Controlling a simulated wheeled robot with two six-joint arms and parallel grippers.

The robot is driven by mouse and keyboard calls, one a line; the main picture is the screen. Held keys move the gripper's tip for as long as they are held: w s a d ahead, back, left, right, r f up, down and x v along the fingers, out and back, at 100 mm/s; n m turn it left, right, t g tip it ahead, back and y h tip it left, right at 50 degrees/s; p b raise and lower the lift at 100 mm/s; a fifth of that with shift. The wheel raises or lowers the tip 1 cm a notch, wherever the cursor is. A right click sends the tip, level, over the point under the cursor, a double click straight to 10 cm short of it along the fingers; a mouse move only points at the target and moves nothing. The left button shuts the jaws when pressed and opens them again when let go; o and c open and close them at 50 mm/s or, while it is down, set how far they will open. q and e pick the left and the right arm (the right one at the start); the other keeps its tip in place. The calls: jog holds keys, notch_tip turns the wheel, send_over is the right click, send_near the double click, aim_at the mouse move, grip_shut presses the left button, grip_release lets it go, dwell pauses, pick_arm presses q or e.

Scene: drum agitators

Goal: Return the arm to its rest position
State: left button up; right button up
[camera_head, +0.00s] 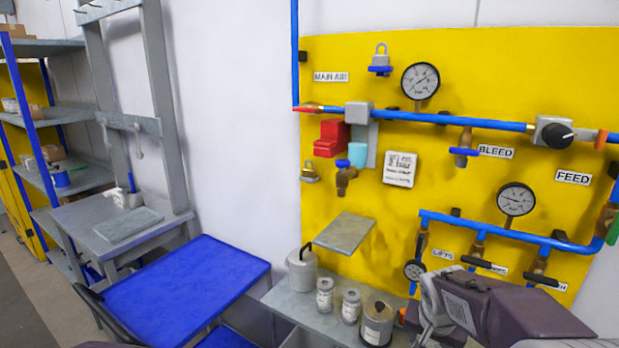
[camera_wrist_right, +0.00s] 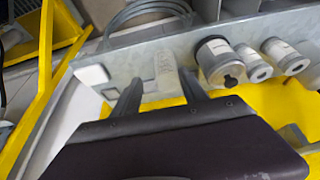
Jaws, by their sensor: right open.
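My right arm enters the head view at the lower right, with its dark wrist housing in front of the panel's lower edge. The right gripper (camera_head: 432,305) is by the right end of the grey shelf, close to the open can. In the right wrist view the two dark fingers of the right gripper (camera_wrist_right: 158,84) stand apart with no object gripped between them. A pale label strip on the grey shelf shows behind the gap. I cannot tell whether the fingers touch the shelf. My left gripper is not in view.
The yellow panel (camera_head: 465,65) carries blue pipes, valves and gauges. A blue table (camera_head: 185,285) and a grey bench (camera_head: 90,215) stand left.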

jog(key=s+a+f+n+g+y, duration=0.1)
jog(key=s+a+f+n, duration=0.2)
jog(key=s, duration=0.4)
jog(key=s+a+f+n+g+y, duration=0.1)
jog(key=s+a+f+n, duration=0.2)
jog(key=s+a+f, duration=0.2)
notch_tip(320, 180, down, 2)
jog(key=shift+s+a+f+g+y, duration=0.15)
jog(key=shift+s+a+g+y, duration=0.2)
jog(key=shift+s, duration=0.85)
jog(key=shift+s+d, duration=0.1)
